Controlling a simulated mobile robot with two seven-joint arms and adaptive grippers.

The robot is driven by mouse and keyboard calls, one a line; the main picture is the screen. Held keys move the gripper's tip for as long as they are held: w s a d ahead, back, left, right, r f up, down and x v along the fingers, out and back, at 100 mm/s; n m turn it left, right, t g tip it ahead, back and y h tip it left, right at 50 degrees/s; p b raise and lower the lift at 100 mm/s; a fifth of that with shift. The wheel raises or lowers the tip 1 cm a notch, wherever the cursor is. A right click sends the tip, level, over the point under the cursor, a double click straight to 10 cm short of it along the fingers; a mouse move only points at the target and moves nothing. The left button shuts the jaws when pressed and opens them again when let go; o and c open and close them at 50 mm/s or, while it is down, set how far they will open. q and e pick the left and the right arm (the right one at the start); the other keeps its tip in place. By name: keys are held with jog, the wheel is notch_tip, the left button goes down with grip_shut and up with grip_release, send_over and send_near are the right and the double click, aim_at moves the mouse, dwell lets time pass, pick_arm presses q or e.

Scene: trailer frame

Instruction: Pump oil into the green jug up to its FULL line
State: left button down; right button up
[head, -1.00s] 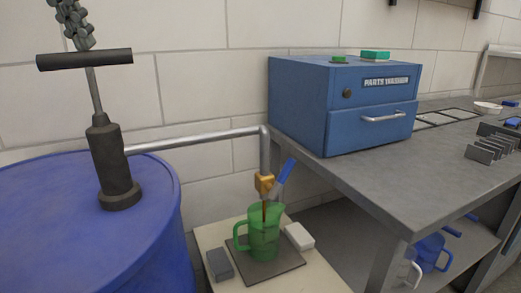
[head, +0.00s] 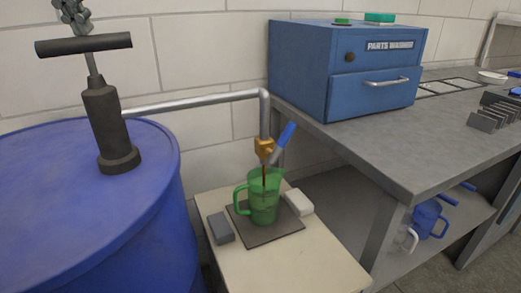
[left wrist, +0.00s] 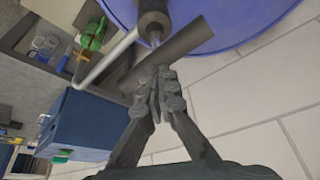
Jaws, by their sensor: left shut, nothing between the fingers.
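The translucent green jug (head: 264,198) stands upright on a dark square mat (head: 285,229), under the brass spout (head: 264,149). A thin brown stream runs from the spout into the jug. The FULL line and oil level are too small to make out. The black hand pump (head: 112,130) stands on the blue drum (head: 45,190). Its T-handle (head: 84,45) is low, with a short length of rod showing. My left gripper (head: 80,22) is shut and empty, its fingertips at the top of the T-handle. It also shows in the left wrist view (left wrist: 154,112). My right gripper is out of view.
A metal pipe (head: 190,101) joins pump and spout. A blue-handled piece (head: 286,135) leans by the spout. Grey (head: 221,228) and white (head: 299,202) blocks flank the jug. The blue parts washer (head: 345,75) sits on the grey bench (head: 420,150), with blue jugs (head: 428,217) on its shelf.

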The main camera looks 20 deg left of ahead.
pick_arm(q)
notch_tip(320, 180, up, 3)
jog(key=p, duration=0.2)
jog(key=shift+f+p, duration=0.15)
jog(key=shift+p, duration=0.2)
jog(key=shift+r, duration=0.5)
notch_tip(320, 180, up, 7)
jog(key=shift+f, duration=0.1)
dwell(0.6)
jog(key=shift+f+b, duration=1.8)
jog(key=shift+f, duration=3.7)
notch_tip(320, 180, up, 3)
jog(key=p, duration=0.3)
jog(key=shift+r+p, duration=0.1)
jog(key=shift+p, duration=0.2)
notch_tip(320, 180, up, 8)
